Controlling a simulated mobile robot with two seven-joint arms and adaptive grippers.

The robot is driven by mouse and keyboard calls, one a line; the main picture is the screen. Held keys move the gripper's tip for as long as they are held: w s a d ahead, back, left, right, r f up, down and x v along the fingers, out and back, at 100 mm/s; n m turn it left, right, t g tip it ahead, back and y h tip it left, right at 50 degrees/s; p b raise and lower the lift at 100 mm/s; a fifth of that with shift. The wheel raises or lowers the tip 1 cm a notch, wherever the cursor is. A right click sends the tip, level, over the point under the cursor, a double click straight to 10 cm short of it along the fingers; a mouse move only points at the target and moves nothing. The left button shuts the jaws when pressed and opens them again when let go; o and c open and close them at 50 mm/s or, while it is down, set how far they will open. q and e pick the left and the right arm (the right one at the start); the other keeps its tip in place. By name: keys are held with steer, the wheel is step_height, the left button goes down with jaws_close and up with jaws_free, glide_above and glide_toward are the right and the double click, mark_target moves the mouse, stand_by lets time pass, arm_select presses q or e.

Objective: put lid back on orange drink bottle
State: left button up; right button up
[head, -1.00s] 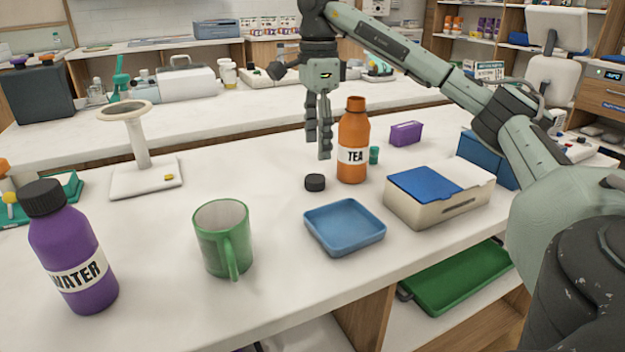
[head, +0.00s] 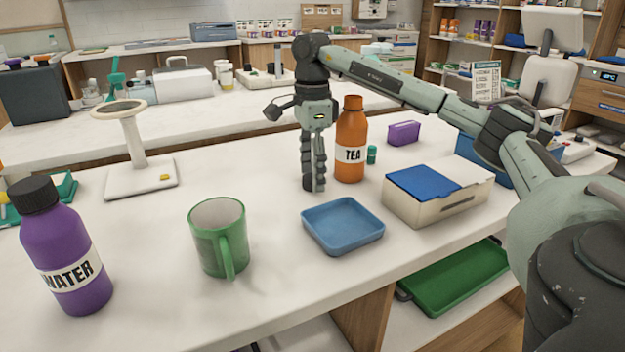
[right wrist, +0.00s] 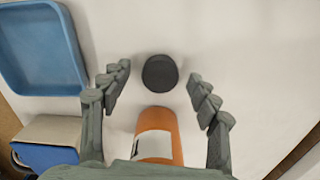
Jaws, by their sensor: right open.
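The orange bottle (head: 351,139) with a TEA label stands upright on the table without a lid on its neck. My right gripper (head: 314,187) points down just left of it, its fingertips close to the tabletop. In the right wrist view, the black lid (right wrist: 160,72) lies flat on the white table, between and slightly beyond the open fingers (right wrist: 160,88), touching neither. The orange bottle (right wrist: 160,135) shows below it in that view. In the head view the lid is hidden by the gripper. My left gripper is not in view.
A blue tray (head: 343,225) lies in front of the gripper. A green mug (head: 218,238) and a purple WATER bottle (head: 60,247) stand to the left. A white box with a blue panel (head: 436,193) and a small teal item (head: 371,154) are to the right.

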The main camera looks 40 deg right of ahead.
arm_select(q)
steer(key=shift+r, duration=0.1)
arm_select(e)
steer(key=shift+f, duration=0.1)
steer(key=shift+c, duration=0.7)
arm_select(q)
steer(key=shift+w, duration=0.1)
arm_select(e)
steer(key=c, duration=0.7)
steer(key=shift+r, duration=0.6)
step_height(320, 180, up, 3)
steer(key=shift+f, duration=0.15)
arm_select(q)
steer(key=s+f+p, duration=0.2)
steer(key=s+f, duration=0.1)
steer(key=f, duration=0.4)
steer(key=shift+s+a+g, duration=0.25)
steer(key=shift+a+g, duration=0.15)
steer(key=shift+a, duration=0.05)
arm_select(e)
steer(key=shift+w+a+r, duration=0.1)
steer(key=shift+a+r, duration=1.1)
steer(key=shift+a, duration=0.75)
steer(key=shift+w+a+r, duration=0.1)
steer(key=shift+a+r, duration=1.05)
steer(key=shift+a, duration=0.75)
steer(key=shift+w+a+r, duration=0.1)
steer(key=shift+a+r, duration=1.1)
steer(key=shift+a, duration=0.75)
